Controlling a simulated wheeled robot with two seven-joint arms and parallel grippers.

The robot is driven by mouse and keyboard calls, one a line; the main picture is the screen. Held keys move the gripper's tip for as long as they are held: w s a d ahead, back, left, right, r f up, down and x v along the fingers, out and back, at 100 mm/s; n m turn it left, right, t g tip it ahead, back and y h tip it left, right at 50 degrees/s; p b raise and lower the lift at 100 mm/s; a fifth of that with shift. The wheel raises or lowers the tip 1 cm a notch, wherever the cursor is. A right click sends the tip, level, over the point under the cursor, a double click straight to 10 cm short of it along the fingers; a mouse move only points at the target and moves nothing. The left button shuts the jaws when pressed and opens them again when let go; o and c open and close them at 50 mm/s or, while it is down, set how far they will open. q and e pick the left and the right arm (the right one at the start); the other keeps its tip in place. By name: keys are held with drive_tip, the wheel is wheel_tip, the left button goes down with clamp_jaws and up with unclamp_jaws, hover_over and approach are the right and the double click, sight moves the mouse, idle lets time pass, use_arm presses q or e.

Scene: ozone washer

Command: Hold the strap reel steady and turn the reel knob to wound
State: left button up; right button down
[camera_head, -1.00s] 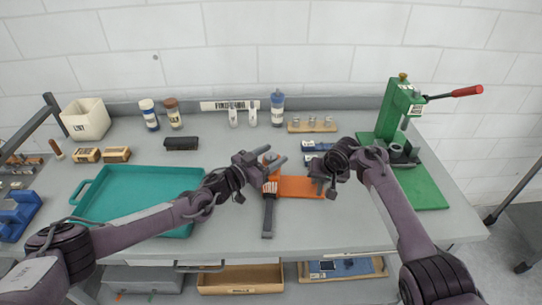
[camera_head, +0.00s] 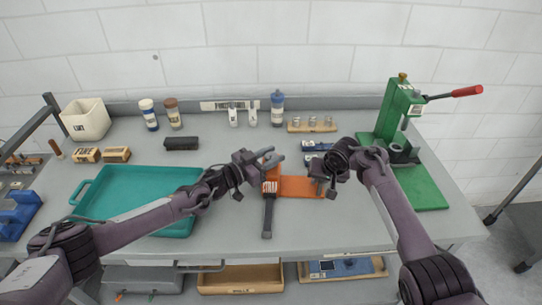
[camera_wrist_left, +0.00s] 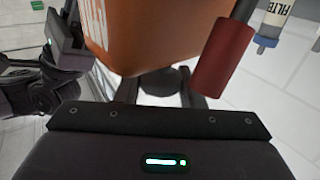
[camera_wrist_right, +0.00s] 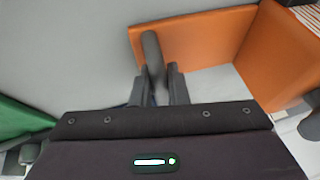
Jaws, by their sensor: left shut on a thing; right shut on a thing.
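The strap reel is an orange bracket (camera_head: 300,187) on the bench, with a striped label (camera_head: 270,187) on its left end. A dark strap (camera_head: 268,215) hangs toward the bench front. My left gripper (camera_head: 272,160) is at the reel's left end; its view shows the orange body (camera_wrist_left: 150,35) and a dark red cylinder (camera_wrist_left: 222,55) close by. It is shut on a grey part largely hidden below the body. My right gripper (camera_head: 323,168) is at the bracket's right end. In its view it is shut on a dark grey post (camera_wrist_right: 152,50) beside the orange plate (camera_wrist_right: 190,40).
A teal tray (camera_head: 85,195) lies to the left. A green press (camera_head: 395,115) with a red-tipped lever stands at the right. Bottles, small blocks and a wooden holder (camera_head: 312,127) line the back. Bare bench lies in front of the reel.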

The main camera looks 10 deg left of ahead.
sight(271, 155)
use_arm(q)
drive_tip(key=m+g+h, duration=0.3)
drive_tip(key=g, duration=0.1)
drive_tip(key=shift+f, duration=0.1)
drive_tip(key=shift+f+m+g+h, duration=0.15)
drive_tip(key=shift+m+g+h, duration=0.25)
drive_tip(key=shift+m+g, duration=0.4)
drive_tip(key=shift+s+g, duration=0.1)
drive_tip(key=shift+g, duration=0.5)
drive_tip(key=shift+m+h, duration=0.3)
drive_tip(key=o, duration=1)
drive_tip(key=shift+c, duration=0.2)
drive_tip(key=shift+r, duration=0.2)
wheel_tip(271, 155, up, 10)
drive_tip(key=shift+f, duration=0.1)
